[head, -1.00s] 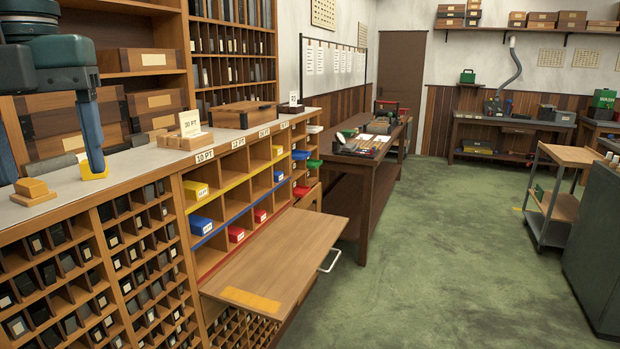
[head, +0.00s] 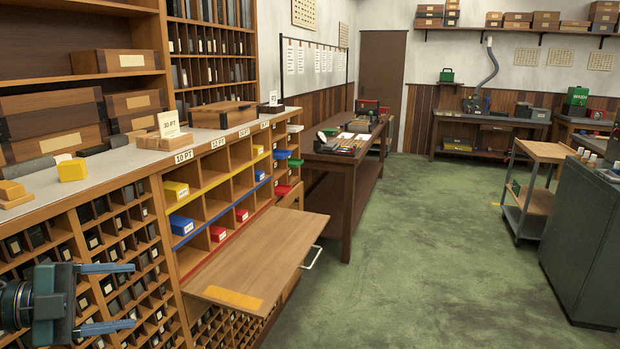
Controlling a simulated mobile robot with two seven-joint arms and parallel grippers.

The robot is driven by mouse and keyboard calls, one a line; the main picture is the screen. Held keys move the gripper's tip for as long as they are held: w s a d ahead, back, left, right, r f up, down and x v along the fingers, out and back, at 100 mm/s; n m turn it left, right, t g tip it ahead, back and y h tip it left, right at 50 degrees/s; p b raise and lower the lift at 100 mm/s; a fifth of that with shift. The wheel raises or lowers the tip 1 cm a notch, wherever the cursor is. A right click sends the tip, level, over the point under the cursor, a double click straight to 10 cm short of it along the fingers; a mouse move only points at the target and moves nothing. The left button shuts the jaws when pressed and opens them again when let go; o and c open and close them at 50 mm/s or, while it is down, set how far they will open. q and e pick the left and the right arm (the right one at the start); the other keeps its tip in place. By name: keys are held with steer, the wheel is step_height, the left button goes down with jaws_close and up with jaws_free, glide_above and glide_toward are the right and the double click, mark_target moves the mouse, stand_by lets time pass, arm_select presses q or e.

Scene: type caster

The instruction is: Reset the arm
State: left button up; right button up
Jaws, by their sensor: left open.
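My left gripper (head: 108,298) is at the lower left of the head view, in front of the type cabinet's small compartments. Its two blue fingers point right and are spread wide apart, with nothing between them. A yellow block (head: 72,170) rests on the grey counter above it, apart from the gripper. My right gripper is not in view.
The cabinet (head: 160,236) has a pulled-out wooden board (head: 262,248) with a metal handle, right of the gripper. Colored boxes such as a yellow one (head: 176,190) sit in its cubbies. A workbench (head: 345,165) and cart (head: 540,152) stand beyond. The green floor (head: 430,250) is open.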

arm_select(q)
steer(key=s+d+f+n+t+y, duration=0.2)
steer(key=f+n, duration=0.3)
steer(key=f, duration=0.2)
steer(key=s+d+f+n+t+y, duration=0.1)
steer(key=s+f+n+t+y, duration=0.15)
steer(key=f+n, duration=0.35)
steer(key=s+d+f+n+t+y, duration=0.1)
steer(key=d+f+n+t+y, duration=0.2)
steer(key=f, duration=0.5)
steer(key=s+d+f+n+g+y, duration=0.2)
steer(key=s+d+f+n+g, duration=0.3)
steer(key=d, duration=0.7)
steer(key=s+f+n, duration=0.2)
steer(key=s+f, duration=0.2)
steer(key=shift+d+f, duration=0.25)
steer(key=shift+f, duration=0.05)
steer(key=shift+c, duration=0.5)
